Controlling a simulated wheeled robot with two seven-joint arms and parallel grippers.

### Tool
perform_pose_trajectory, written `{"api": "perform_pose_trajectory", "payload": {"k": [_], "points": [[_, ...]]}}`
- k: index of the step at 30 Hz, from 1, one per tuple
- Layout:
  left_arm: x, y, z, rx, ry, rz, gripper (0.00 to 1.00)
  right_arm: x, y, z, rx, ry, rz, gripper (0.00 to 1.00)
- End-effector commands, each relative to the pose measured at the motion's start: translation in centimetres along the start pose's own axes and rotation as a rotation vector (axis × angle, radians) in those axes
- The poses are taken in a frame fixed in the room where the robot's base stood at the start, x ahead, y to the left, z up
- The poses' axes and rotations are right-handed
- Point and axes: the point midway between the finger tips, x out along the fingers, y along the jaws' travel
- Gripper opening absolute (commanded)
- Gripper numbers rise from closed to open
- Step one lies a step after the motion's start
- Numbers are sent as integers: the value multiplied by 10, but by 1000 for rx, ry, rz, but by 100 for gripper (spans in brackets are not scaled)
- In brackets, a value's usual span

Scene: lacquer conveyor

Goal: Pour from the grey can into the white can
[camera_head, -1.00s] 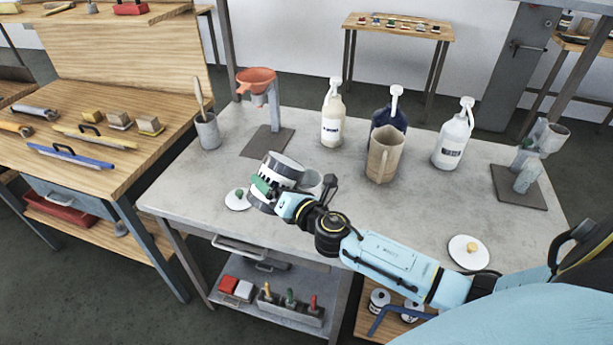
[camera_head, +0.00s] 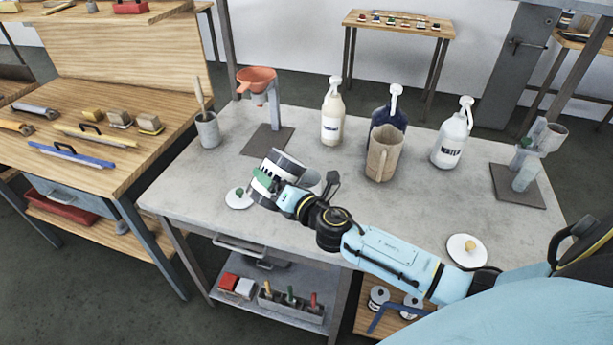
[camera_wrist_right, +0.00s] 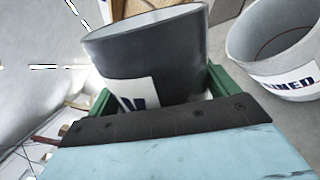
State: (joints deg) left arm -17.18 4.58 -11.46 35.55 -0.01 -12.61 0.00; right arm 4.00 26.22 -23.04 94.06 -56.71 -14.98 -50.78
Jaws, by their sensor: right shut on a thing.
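The grey can (camera_head: 291,164), dark with a white label, is in my right gripper (camera_head: 264,184). It is held tilted, its rim leaning right, near the table's front left. In the right wrist view the grey can (camera_wrist_right: 150,60) sits between the green fingers of the gripper (camera_wrist_right: 160,94). The white can (camera_head: 312,181) stands just right of it, partly hidden by my wrist. The white can (camera_wrist_right: 262,50) also shows in the wrist view, open at the top, apart from the grey can. No stream of liquid is visible. My left gripper is out of view.
A round lid (camera_head: 239,199) lies left of the cans; another lid (camera_head: 467,250) lies at right. Behind are a beige jug (camera_head: 383,155), pump bottles (camera_head: 332,115), a funnel stand (camera_head: 268,140) and a brush cup (camera_head: 208,132). The table's middle right (camera_head: 420,205) is clear.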

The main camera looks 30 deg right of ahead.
Motion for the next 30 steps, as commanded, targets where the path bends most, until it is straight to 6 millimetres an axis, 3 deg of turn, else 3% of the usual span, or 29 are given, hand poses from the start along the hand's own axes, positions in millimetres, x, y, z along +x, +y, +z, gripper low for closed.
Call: {"api": "perform_pose_trajectory", "payload": {"k": [30], "points": [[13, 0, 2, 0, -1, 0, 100, 2, -9, -9, 111, 10, 3, 47]]}}
